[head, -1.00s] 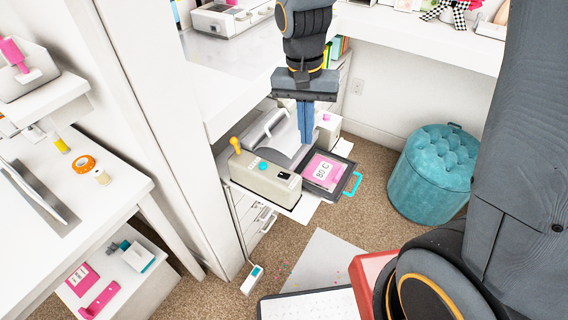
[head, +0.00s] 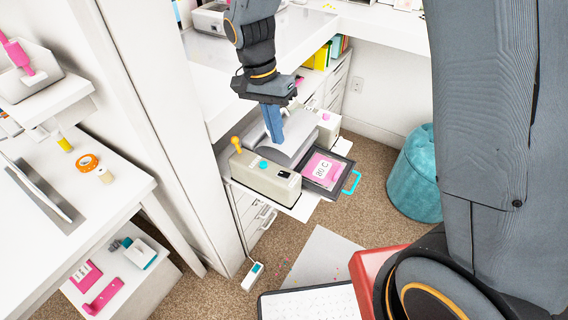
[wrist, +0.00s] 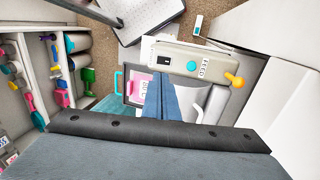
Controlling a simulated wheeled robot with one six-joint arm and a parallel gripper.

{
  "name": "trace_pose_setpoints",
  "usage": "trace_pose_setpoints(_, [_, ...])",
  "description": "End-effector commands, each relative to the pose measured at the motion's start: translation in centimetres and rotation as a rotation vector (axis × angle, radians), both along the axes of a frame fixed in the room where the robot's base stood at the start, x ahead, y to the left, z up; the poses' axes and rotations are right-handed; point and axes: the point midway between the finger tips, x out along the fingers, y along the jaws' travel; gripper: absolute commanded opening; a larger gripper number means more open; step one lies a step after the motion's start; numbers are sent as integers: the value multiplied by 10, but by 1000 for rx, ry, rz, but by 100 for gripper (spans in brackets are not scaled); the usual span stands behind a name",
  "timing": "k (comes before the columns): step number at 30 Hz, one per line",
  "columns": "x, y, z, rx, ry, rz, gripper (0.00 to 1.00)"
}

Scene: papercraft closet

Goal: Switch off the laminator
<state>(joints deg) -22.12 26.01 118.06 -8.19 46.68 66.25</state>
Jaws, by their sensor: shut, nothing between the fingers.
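The laminator appears to be the cream machine (head: 262,180) on the low pull-out shelf under the desk. Its front end carries a black switch (head: 284,174), a teal round button (head: 263,166) and an orange-yellow lever (head: 237,144). The switch also shows in the wrist view (wrist: 164,60); which way it is set is too small to tell. A grey curved cover (head: 297,150) lies behind the front end. My gripper (head: 275,139) is shut and empty, blue fingers pointing down over the cover, behind the switch. Whether the fingertips touch it I cannot tell.
A dark tray (head: 340,165) with a pink card and teal handle juts out right of the machine. The desk edge (head: 270,75) overhangs it. A teal pouf (head: 410,170) stands right, and a white cabinet side (head: 150,110) rises left.

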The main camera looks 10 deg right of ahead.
Motion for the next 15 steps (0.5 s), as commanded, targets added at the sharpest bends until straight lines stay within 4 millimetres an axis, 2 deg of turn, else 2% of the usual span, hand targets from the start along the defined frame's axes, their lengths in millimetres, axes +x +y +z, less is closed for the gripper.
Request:
trace_pose_setpoints(6, [-7,-8,-41,-2,4,-1,0])
trace_pose_setpoints(15, [-13,-16,-88,-1,3,-1,0])
